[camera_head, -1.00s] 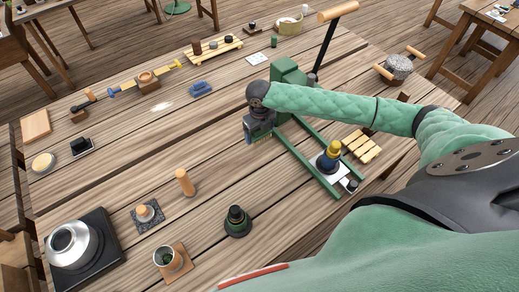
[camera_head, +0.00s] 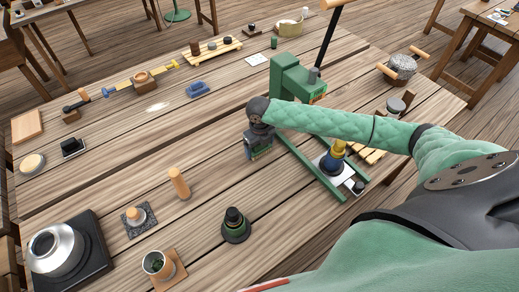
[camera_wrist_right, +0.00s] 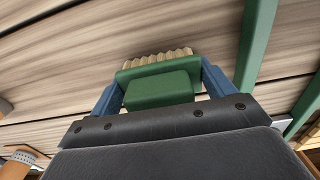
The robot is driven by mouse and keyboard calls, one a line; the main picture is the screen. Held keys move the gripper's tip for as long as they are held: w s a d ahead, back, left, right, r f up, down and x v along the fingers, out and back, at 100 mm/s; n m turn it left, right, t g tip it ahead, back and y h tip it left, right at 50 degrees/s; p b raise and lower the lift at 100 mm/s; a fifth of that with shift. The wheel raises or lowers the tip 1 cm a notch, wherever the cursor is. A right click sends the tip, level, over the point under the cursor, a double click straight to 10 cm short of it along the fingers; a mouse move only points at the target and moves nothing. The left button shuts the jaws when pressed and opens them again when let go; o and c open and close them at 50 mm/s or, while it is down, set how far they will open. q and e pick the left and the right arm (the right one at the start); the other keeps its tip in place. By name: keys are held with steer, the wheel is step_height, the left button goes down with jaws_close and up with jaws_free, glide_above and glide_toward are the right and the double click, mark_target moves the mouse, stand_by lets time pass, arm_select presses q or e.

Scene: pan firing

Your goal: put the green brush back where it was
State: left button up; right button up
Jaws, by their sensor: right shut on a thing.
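The green brush (camera_wrist_right: 158,92) is between the blue fingers of my right gripper (camera_wrist_right: 160,84) in the right wrist view. Its green back faces the camera and its tan bristles point away, toward the wooden table. In the head view the right gripper (camera_head: 258,151) hangs over the table, left of the green press (camera_head: 288,80), and is shut on the brush, which is mostly hidden there. I cannot tell whether the bristles touch the table. My left gripper is out of view.
The press rails (camera_head: 305,165) run close to the right of the gripper. A blue object (camera_head: 198,89) lies farther back. A metal pot (camera_head: 58,250) stands front left. The table middle (camera_head: 140,145) is largely clear.

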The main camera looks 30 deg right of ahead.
steer(key=shift+f, duration=0.1)
stand_by(0.3)
steer(key=o, duration=1.1)
steer(key=shift+o, duration=0.2)
